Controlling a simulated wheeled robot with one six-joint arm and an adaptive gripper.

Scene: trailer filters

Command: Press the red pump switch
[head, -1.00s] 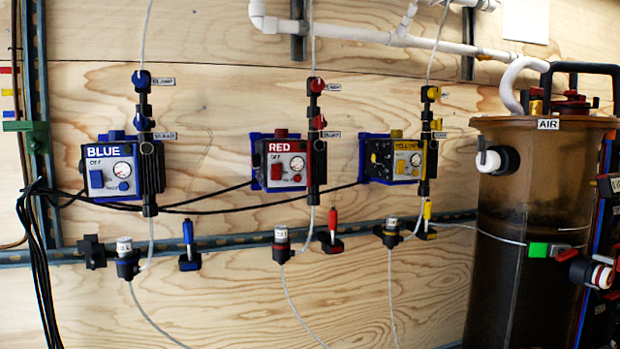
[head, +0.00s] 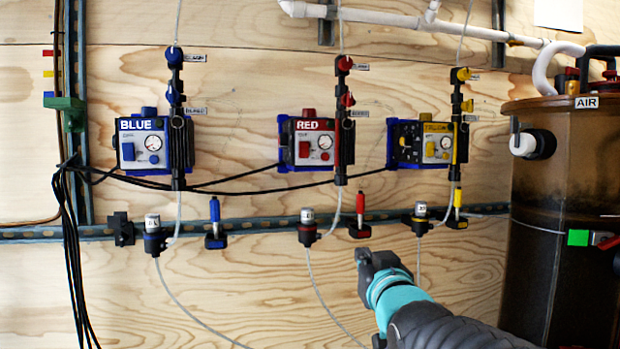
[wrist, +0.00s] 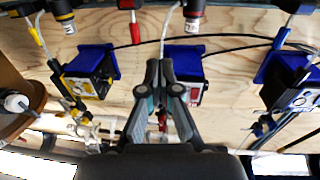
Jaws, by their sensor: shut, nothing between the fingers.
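The red pump box (head: 330,140), labelled RED, is on the wood wall, in the middle of the head view. Its red switch (head: 304,149) sits on the left of its face, below the label, beside a round gauge. My gripper (head: 361,254) is below and slightly right of the box in the head view, apart from it. In the wrist view my gripper (wrist: 160,65) is shut and empty. The red pump's blue bracket (wrist: 184,53) shows just right of the fingertips there, with the box partly hidden by the gripper; I cannot make out the switch.
The blue pump (head: 141,141) is left, the yellow pump (head: 424,143) right. Black cables run between them. A metal rail (head: 90,232) with bottles and coloured tools crosses below. A brown tank (head: 560,230) stands at the right. The wall below the rail is mostly clear.

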